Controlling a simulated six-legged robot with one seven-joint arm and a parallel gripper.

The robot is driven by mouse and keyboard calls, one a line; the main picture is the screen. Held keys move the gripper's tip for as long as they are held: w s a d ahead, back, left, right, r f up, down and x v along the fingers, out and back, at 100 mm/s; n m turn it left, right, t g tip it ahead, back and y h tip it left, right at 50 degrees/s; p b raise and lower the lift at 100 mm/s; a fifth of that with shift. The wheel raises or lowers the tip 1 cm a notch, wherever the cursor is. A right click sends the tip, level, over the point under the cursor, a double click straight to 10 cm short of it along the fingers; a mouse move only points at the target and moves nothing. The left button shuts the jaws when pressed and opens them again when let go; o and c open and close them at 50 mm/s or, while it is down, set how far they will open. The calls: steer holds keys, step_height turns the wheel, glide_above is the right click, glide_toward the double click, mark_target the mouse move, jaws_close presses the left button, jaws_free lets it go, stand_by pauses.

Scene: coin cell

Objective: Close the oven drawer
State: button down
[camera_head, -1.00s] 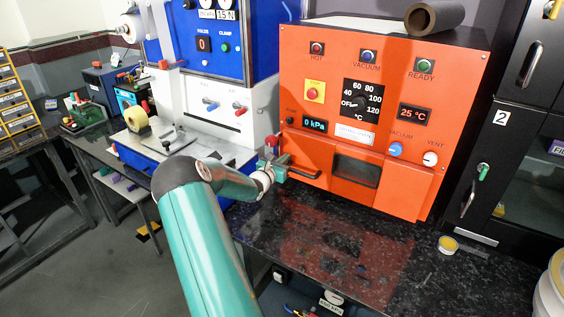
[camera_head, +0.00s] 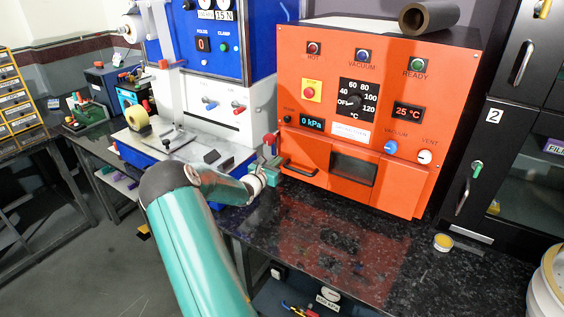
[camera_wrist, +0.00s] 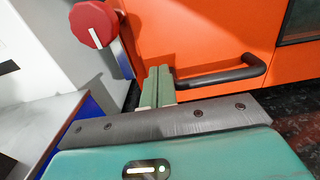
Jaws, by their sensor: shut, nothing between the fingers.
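The orange oven (camera_head: 340,65) stands on the dark speckled counter. Its low front panel, the drawer front (camera_head: 400,186), has a dark window (camera_head: 353,169) and a black bar handle (camera_head: 299,167) at its left. I cannot tell whether a gap is left behind the drawer front. My gripper (camera_head: 271,157) is at the left end of the handle. In the wrist view my gripper (camera_wrist: 158,72) has its green fingers together and empty, close to the orange front. The handle (camera_wrist: 225,74) lies just right of the fingers; whether they touch is unclear.
A red round knob (camera_wrist: 92,24) on the white and blue machine (camera_head: 225,115) is close left of my gripper. A small yellow-topped jar (camera_head: 443,242) stands on the counter (camera_head: 330,250) at right. The counter before the oven is mostly clear.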

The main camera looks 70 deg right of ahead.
steer(key=w+a, duration=0.1)
steer(key=a, duration=0.9)
steer(key=shift+w, duration=0.4)
steer(key=s+a+r+m+t+y, duration=0.1)
steer(key=a+r+m+y, duration=0.4)
steer(key=a, duration=1.4)
steer(key=s+a+r+m+t+y, duration=0.2)
steer(key=a+r+m+t+y, duration=0.2)
steer(key=a, duration=1.6)
steer(key=s+a+r+m+t+y, duration=0.1)
steer(key=a+r+m+t+y, duration=0.2)
steer(key=a, duration=1.6)
step_height(320, 180, up, 5)
steer(key=m+y, duration=0.4)
steer(key=y, duration=0.1)
steer(key=shift+s+a+y, duration=0.25)
steer(key=shift+s+y, duration=0.1)
steer(key=shift+y, duration=0.05)
steer(key=shift+d, duration=0.15)
